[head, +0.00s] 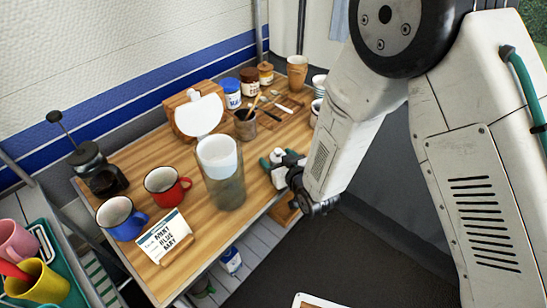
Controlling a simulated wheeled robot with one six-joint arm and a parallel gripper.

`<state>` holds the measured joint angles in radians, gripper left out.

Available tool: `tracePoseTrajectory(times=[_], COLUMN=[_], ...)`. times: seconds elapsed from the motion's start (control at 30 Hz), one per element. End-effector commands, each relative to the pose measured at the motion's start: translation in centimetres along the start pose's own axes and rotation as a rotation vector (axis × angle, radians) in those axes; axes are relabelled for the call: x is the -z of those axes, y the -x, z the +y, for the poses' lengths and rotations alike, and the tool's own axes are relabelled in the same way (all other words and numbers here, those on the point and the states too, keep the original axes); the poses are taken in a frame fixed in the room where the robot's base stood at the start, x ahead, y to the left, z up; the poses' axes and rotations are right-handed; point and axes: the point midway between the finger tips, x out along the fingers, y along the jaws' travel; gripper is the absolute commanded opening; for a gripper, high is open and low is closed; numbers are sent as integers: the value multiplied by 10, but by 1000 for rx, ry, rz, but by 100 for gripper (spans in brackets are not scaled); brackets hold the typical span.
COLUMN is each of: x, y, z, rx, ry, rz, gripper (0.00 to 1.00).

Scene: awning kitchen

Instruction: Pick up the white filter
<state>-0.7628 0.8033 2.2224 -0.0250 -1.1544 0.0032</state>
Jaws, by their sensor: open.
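A flat white rounded piece, which looks like the filter (199,116), rests against a wooden holder (174,100) toward the back of the wooden table (150,148). A white cup-like piece (217,153) sits in the top of a tall, clear greyish container (228,190) nearer the front edge. I cannot tell for certain which of these white pieces is the filter. My gripper (272,160) is at the table's right front edge, right of the clear container and apart from both white pieces. It is open, and nothing shows between its fingers, though it is small in view.
A red mug (166,186), a blue mug (121,217) and a name card (164,236) stand at front left. A French press (98,168) stands behind them.

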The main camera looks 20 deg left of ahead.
Motion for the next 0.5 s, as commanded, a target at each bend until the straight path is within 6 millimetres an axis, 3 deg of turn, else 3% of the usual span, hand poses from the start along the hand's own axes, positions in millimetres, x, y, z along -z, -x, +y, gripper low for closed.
tracePoseTrajectory(times=[0.07, 0.2, 0.23, 0.5], x=[0, 0, 0, 0], y=[0, 0, 0, 0], z=[0, 1, 1, 1], rx=[0, -1, -1, -1], ry=[0, 0, 0, 0], rz=[0, 0, 0, 1], gripper=[64, 25, 20, 20])
